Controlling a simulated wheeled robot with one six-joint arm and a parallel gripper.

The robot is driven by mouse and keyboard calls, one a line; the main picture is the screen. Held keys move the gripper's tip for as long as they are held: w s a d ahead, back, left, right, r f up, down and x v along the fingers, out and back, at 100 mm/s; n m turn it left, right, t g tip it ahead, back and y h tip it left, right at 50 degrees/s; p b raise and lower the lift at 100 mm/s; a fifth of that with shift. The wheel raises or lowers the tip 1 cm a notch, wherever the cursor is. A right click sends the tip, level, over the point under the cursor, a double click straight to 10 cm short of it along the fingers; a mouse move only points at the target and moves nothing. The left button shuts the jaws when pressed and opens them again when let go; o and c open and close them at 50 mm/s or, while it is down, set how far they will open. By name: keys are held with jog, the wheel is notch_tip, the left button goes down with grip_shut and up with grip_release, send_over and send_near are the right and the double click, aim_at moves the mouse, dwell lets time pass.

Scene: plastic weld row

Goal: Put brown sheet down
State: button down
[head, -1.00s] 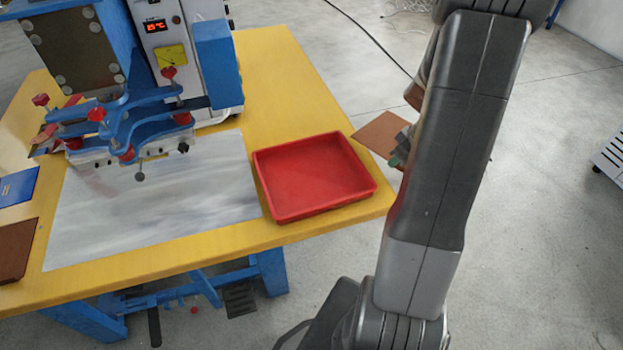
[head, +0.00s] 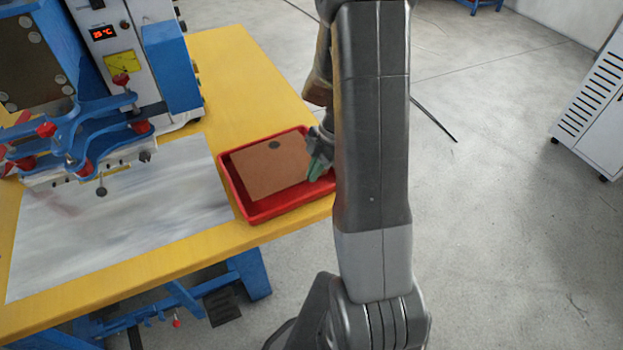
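The brown sheet (head: 268,170) is flat over the red tray (head: 253,216), within its rim, with a dark round spot near its far edge. I cannot tell whether it touches the tray floor or hangs just above it. My gripper (head: 316,168), with green fingertips, is at the sheet's right edge and appears shut on it. My own arm hides part of the gripper and the tray's right end.
The red tray stands on the right end of a yellow table (head: 228,85). A grey-white plate (head: 125,215) lies left of it, under the blue clamp frame (head: 75,140) of a welding machine. Open floor lies to the right, with a white cabinet (head: 595,115) beyond.

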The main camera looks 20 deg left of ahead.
jog(key=shift+f, duration=2)
jog(key=c, duration=1.9)
grip_release()
jog(key=v, duration=1.2)
jog(key=shift+s, duration=0.1)
jog(key=shift+a, duration=0.1)
